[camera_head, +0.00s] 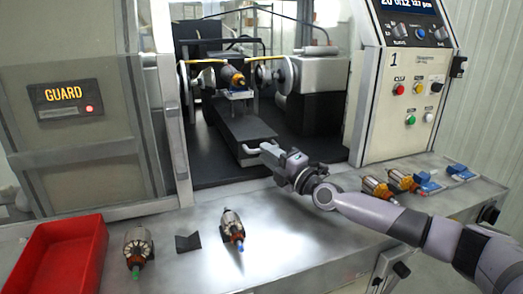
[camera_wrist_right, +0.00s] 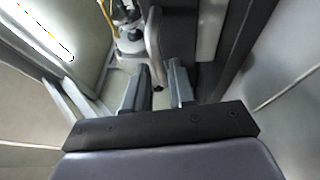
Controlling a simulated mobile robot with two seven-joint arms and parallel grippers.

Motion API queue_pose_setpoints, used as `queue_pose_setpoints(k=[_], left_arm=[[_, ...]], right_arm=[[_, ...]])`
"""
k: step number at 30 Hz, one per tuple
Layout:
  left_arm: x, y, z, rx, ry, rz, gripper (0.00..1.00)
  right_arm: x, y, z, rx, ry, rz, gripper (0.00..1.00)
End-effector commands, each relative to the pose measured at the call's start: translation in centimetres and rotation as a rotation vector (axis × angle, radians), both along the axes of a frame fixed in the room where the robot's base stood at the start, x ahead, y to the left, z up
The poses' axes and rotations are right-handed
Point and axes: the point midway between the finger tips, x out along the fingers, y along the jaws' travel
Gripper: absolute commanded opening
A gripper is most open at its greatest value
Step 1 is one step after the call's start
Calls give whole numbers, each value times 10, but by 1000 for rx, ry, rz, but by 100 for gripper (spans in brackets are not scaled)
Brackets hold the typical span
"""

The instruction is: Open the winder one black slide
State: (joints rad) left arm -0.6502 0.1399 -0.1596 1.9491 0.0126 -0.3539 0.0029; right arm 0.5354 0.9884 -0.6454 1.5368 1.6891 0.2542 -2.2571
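The black slide (camera_head: 248,132) lies flat in the middle of winder one, below the winding station. A pale metal bar handle (camera_head: 252,149) runs along its near end. My right gripper (camera_head: 267,150) is at the right part of this handle, with its fingers pointing toward the machine. In the right wrist view my right gripper (camera_wrist_right: 160,88) has its two fingers apart. My left gripper is not in view.
An armature (camera_head: 233,76) sits between two discs above the slide. Armatures (camera_head: 137,250), (camera_head: 232,227), a dark block (camera_head: 187,241) and a red bin (camera_head: 62,257) are on the metal table. More armatures (camera_head: 401,180) lie right of my arm. The control panel (camera_head: 407,90) stands at the right.

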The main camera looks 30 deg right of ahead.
Motion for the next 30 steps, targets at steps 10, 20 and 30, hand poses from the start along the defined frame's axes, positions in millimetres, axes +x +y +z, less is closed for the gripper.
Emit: queue_pose_setpoints(k=[10, 20, 30], left_arm=[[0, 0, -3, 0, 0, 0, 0], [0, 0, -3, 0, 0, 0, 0], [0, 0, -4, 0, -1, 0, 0]], right_arm=[[26, 5, 4, 1, 0, 1, 24], [27, 5, 5, 1, 1, 1, 18], [28, 5, 4, 0, 1, 1, 0]])
